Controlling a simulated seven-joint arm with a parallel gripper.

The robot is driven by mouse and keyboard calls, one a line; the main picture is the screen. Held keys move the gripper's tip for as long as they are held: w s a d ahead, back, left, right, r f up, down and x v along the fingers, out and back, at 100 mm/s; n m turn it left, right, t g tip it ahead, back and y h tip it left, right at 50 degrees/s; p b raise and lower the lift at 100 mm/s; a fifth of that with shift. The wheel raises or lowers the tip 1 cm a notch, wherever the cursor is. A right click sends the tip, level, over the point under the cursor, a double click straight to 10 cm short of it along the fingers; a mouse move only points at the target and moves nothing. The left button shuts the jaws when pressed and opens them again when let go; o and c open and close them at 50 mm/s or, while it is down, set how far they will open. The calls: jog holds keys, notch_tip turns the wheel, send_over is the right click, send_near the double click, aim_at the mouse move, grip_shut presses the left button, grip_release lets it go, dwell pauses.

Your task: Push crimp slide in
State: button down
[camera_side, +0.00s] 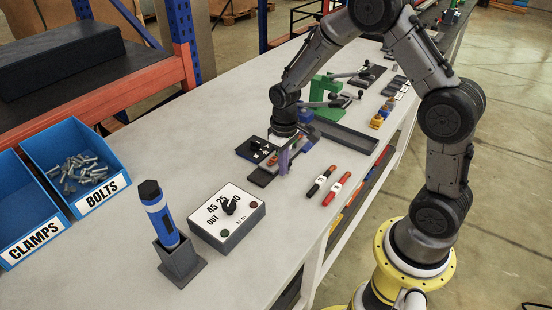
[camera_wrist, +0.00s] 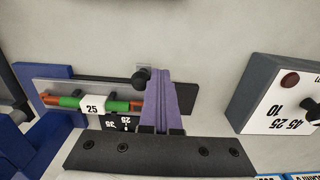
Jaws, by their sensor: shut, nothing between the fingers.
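In the wrist view, my gripper (camera_wrist: 158,75) shows as two purple fingers pressed together, shut and empty. They point down beside a crimp fixture with a grey plate (camera_wrist: 70,88) and a dark rail. A black knob (camera_wrist: 141,77), which may be the crimp slide's handle, stands right at the left of the fingertips; I cannot tell whether they touch. A green and orange rod (camera_wrist: 68,102) with a white "25" tag lies across the fixture. In the side view, my gripper (camera_side: 283,170) is low at the fixture, and the arm partly hides it.
A white dial box (camera_side: 228,215) marked 45, 25, 10 stands on the bench; its side is at the right in the wrist view. A blue tool sits in a grey holder (camera_side: 180,262). Red and black tagged rods (camera_side: 329,184) lie to the right. Bolts bin (camera_side: 80,165) is left.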

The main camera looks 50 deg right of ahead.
jog(key=shift+d, duration=1.35)
jog(key=shift+a+r, duration=0.1)
jog(key=shift+a, duration=0.05)
jog(key=shift+a+r, duration=0.65)
jog(key=shift+r, duration=2.75)
